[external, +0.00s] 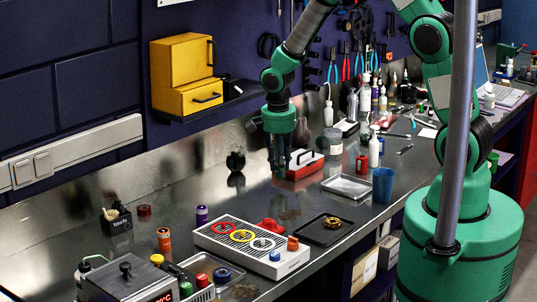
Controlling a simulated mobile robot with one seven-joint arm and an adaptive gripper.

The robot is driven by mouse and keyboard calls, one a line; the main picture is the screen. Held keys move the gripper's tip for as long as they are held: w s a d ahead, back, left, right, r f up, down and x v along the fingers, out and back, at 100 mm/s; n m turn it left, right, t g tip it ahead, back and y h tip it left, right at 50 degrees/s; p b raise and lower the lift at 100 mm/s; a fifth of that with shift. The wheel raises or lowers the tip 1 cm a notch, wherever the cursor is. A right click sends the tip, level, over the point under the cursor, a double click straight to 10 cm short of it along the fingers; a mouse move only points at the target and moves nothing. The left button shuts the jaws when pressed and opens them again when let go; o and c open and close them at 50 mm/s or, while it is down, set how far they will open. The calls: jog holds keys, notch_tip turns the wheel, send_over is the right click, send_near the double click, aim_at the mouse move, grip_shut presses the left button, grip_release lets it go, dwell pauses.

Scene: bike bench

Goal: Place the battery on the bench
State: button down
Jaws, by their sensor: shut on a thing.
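A white slotted tray (285,262) with coloured rings and a black tray (318,228) lie in front. The red caddy (303,170), a metal tray (347,187) and a blue cup (383,185) stand to the right.

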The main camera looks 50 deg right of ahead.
jog(key=shift+f, duration=1.45)
jog(key=shift+f, duration=0.2)
jog(key=c, duration=1.4)
grip_release()
jog(key=shift+r, duration=0.25)
jog(key=r, duration=0.7)
jog(key=a+r, duration=0.1)
jog(key=r, duration=0.2)
jog(key=shift+s+r+p, duration=0.15)
jog(key=shift+r+p, duration=0.1)
jog(key=shift+p, duration=0.1)
jog(key=shift+a+r, duration=0.1)
jog(key=shift+r, duration=0.55)
jog(key=shift+r, duration=0.1)
